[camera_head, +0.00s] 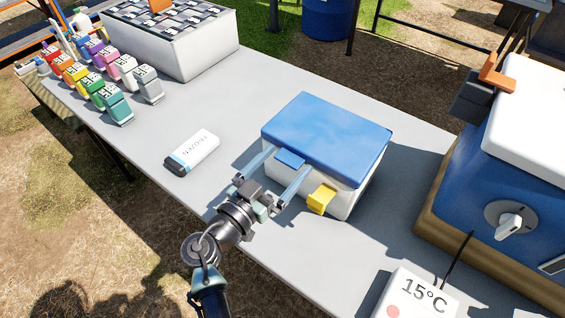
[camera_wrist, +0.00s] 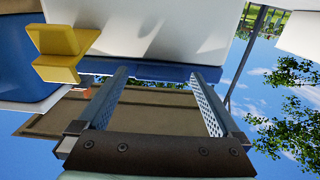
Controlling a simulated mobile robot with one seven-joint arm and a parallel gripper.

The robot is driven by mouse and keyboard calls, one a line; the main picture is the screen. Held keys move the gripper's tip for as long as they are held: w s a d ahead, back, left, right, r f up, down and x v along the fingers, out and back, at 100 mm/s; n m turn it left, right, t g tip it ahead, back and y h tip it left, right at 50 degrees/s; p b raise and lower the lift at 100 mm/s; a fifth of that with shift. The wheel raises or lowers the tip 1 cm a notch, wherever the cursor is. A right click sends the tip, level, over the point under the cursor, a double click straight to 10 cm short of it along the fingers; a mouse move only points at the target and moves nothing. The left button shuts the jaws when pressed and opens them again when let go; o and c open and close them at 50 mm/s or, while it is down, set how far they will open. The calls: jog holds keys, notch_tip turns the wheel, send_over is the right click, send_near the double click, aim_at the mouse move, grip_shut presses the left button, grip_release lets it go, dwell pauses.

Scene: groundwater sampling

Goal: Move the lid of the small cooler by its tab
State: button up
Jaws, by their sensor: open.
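The small cooler (camera_head: 344,194) is a white box on the grey table, with a flat blue lid (camera_head: 328,130) sitting on it. A blue tab (camera_head: 290,158) sticks out from the lid's front edge. A yellow latch (camera_head: 321,199) is on the cooler's front, right of the tab; it also shows in the wrist view (camera_wrist: 62,52). My gripper (camera_head: 289,163) is open, its two fingers on either side of the tab. In the wrist view my gripper (camera_wrist: 160,74) has a blue strip across its fingertips. I cannot tell whether the fingers touch the tab.
A white bottle-like device (camera_head: 192,152) lies left of my gripper on the table (camera_head: 250,90). Several coloured bottles (camera_head: 98,88) and a large white box (camera_head: 180,52) stand at the back left. A big blue cooler (camera_head: 500,170) and a 15°C display (camera_head: 418,296) are at the right.

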grip_shut()
dwell(0.3)
jog(key=shift+r, duration=0.15)
